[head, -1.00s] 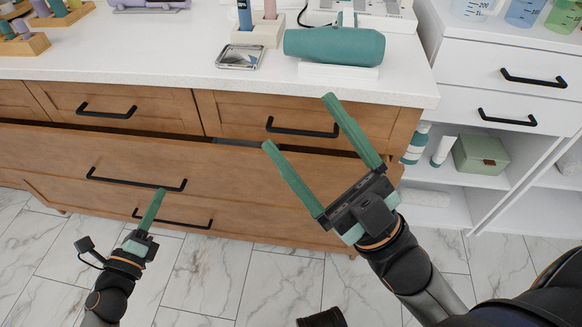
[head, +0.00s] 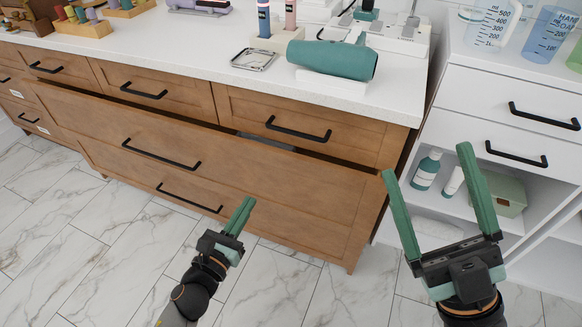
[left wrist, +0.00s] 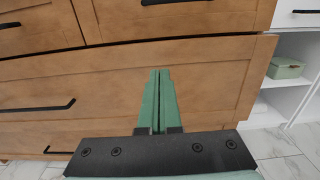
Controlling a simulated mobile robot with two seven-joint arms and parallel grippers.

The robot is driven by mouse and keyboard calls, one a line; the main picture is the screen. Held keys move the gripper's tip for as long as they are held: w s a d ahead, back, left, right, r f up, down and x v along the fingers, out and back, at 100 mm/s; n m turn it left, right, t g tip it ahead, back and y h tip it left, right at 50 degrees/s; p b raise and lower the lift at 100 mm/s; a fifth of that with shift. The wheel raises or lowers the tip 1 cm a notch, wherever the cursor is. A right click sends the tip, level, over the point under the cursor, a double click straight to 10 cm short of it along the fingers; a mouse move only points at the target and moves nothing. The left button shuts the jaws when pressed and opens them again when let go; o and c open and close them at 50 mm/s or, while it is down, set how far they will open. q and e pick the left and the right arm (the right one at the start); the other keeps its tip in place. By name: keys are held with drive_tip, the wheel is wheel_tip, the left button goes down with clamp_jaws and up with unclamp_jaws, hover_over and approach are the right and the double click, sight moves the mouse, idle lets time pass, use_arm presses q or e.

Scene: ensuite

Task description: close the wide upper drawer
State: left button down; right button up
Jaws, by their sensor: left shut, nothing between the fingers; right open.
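The wide upper drawer (head: 225,163) of the wooden cabinet stands pulled out, with a dark gap above its front edge. The drawer front also fills much of the left wrist view (left wrist: 105,85). My left gripper (head: 240,215) is shut and empty, in front of the right part of the drawer front; I cannot tell whether it touches. In the left wrist view its fingers (left wrist: 159,100) lie side by side and point at the drawer front. My right gripper (head: 428,165) is open and empty, right of the cabinet before the white shelf.
Small top drawers (head: 292,125) sit above the wide one, and another handle (head: 188,198) shows below. The white countertop (head: 375,100) holds a teal hair dryer (head: 333,60) and a metal dish (head: 254,60). A white shelf unit (head: 500,95) stands at right. The marble floor (head: 95,245) is clear.

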use_arm(q)
drive_tip(key=b, duration=0.1)
approach(277, 155)
drive_tip(key=x, duration=0.5)
drive_tip(key=shift+d+f, duration=0.15)
drive_tip(key=shift+f, duration=0.05)
drive_tip(key=shift+b+x, duration=0.3)
drive_tip(key=shift+x, duration=0.55)
use_arm(e)
drive_tip(key=shift+s+a+f+y, duration=0.15)
drive_tip(key=shift+s+f+y, duration=0.05)
drive_tip(key=shift+f+y, duration=0.3)
use_arm(q)
drive_tip(key=b+x, duration=0.2)
drive_tip(key=x, duration=0.1)
drive_tip(key=shift+w+d+f, duration=0.1)
drive_tip(key=shift+w, duration=0.45)
drive_tip(key=shift+r, duration=0.4)
use_arm(e)
drive_tip(key=shift+s+a+f, duration=0.15)
drive_tip(key=shift+s+f, duration=0.05)
drive_tip(key=shift+f, duration=0.8)
use_arm(q)
drive_tip(key=shift+f, duration=0.1)
